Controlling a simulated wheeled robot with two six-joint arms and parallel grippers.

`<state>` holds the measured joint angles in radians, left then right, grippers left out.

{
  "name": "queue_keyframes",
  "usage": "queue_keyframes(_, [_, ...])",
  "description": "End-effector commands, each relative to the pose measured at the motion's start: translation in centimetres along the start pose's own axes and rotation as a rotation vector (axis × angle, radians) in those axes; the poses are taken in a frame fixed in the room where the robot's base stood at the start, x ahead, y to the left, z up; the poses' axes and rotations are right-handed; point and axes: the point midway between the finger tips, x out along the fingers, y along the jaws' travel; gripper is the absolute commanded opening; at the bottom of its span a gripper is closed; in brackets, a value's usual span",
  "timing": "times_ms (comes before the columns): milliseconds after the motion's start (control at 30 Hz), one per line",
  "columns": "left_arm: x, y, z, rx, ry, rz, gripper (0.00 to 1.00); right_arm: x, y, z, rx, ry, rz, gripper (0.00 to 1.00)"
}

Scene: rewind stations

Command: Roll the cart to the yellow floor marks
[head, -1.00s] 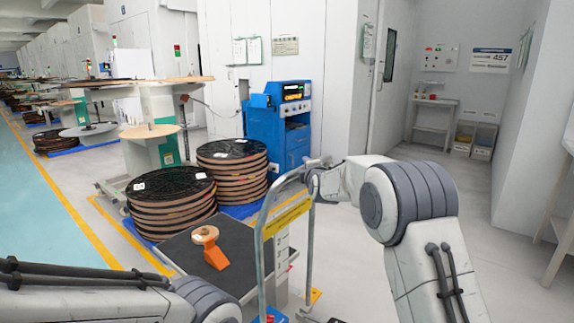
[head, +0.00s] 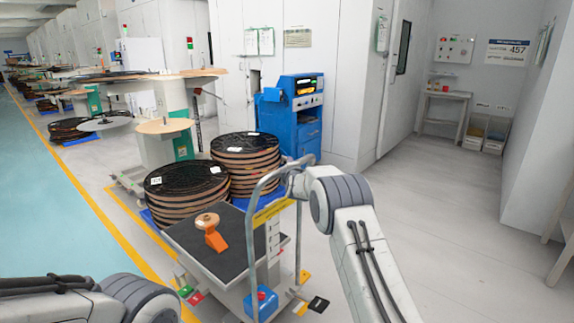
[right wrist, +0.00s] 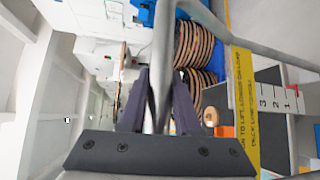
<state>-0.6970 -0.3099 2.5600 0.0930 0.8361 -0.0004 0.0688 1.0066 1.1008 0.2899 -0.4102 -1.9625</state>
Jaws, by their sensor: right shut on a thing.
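The cart has a dark deck (head: 185,237) and a grey push handle (head: 249,235) with a yellow label, which also shows in the right wrist view (right wrist: 243,105). An orange holder (head: 215,238) with a tan spool stands on the deck. My right gripper (head: 291,184) is shut on the upper right of the handle; its fingers (right wrist: 157,95) close around the grey tube in the right wrist view. Yellow patches (head: 304,277) lie by the cart's near right corner; I cannot tell if these are the marks. My left arm crosses the lower left; its gripper is out of view.
Stacked black reels (head: 184,192) stand just beyond the deck on blue pallets. A blue machine (head: 291,118) stands behind them. A yellow floor line (head: 95,205) runs along the left. Clear floor (head: 430,210) lies to the right, with a small table (head: 443,97) at the back.

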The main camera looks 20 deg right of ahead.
Motion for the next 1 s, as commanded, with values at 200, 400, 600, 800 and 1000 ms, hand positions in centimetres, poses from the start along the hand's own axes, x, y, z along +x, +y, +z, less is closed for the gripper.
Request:
queue_keyframes(200, [0.0, 0.0, 0.0, 0.000, 0.000, 0.000, 0.00, 0.0, 0.5, 0.4, 0.003, -0.008, 0.011, 0.00])
queue_keyframes(400, [0.0, 0.0, 0.0, 0.000, 0.000, 0.000, 0.00, 0.0, 0.4, 0.2, 0.003, -0.005, 0.008, 0.61])
queue_keyframes(600, [0.0, 0.0, 0.0, 0.000, 0.000, 0.000, 0.00, 0.0, 0.2, 0.0, 0.002, -0.002, 0.005, 0.61])
queue_keyframes(800, [0.2, 0.0, 0.0, 0.000, 0.000, 0.000, 0.00, -0.8, 0.2, -0.1, 0.000, -0.001, 0.004, 0.61])
queue_keyframes(1000, [0.5, 0.0, 0.0, 0.000, 0.000, 0.000, 0.00, -3.3, 0.2, -0.1, 0.001, 0.000, 0.004, 0.61])
